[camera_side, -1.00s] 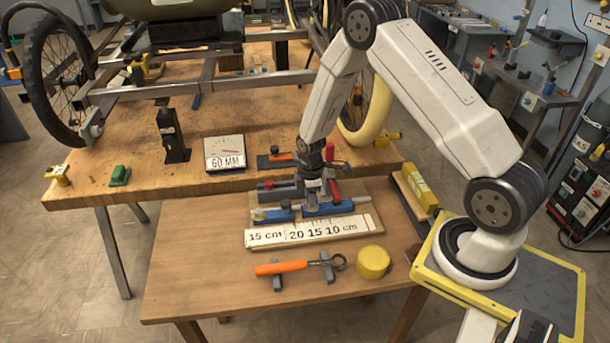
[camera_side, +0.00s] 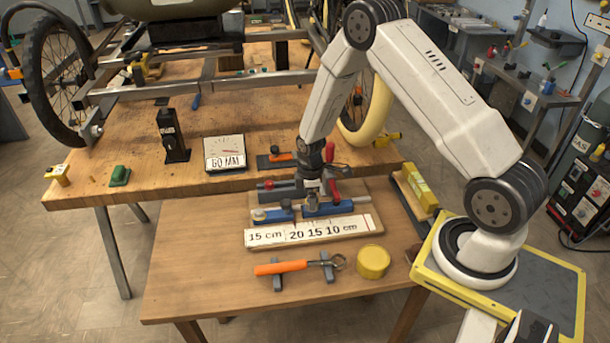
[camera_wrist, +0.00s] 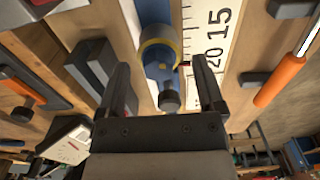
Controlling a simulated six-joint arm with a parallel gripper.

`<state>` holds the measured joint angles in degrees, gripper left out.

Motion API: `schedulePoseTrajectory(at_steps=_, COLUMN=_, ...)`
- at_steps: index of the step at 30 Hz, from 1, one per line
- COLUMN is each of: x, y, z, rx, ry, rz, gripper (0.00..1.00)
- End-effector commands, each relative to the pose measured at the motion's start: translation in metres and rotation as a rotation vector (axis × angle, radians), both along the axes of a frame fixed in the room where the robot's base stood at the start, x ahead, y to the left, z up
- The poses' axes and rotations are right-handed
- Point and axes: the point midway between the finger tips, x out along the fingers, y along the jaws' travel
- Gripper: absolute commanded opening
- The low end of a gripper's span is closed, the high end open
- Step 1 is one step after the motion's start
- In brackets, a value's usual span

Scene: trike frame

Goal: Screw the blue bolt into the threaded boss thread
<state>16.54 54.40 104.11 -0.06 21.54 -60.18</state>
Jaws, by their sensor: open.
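My gripper (camera_side: 313,190) points down over the fixture on the small front table. In the wrist view my gripper (camera_wrist: 162,68) is open, with one dark finger on each side of a blue part (camera_wrist: 158,62). This blue part has a yellowish ring and a dark round end, which lies between the fingers. I cannot tell whether it is the blue bolt. In the side view, blue pieces (camera_side: 272,215) lie along the fixture in front of my gripper. I cannot make out the threaded boss or its thread; my gripper covers part of the fixture.
A white ruler strip (camera_side: 310,230) lies along the fixture's front. An orange-handled tool (camera_side: 282,267) rests on grey supports, beside a yellow round tub (camera_side: 373,261). A yellow block (camera_side: 420,191) lies at the right. The large bench behind carries the trike frame (camera_side: 170,90).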

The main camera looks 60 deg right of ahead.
Motion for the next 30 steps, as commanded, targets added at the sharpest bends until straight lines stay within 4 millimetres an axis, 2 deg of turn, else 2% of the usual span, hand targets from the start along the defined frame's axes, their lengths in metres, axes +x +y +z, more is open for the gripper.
schedulePoseTrajectory(at_steps=7, x=0.001, y=0.0, z=0.004, rx=-0.001, ry=-0.001, rz=0.001, gripper=0.87)
schedulePoseTrajectory(at_steps=13, x=0.001, y=0.0, z=0.018, rx=-0.001, ry=-0.002, rz=0.001, gripper=0.87)
schedulePoseTrajectory(at_steps=30, x=0.001, y=0.0, z=0.089, rx=-0.001, ry=-0.004, rz=0.0, gripper=0.87)
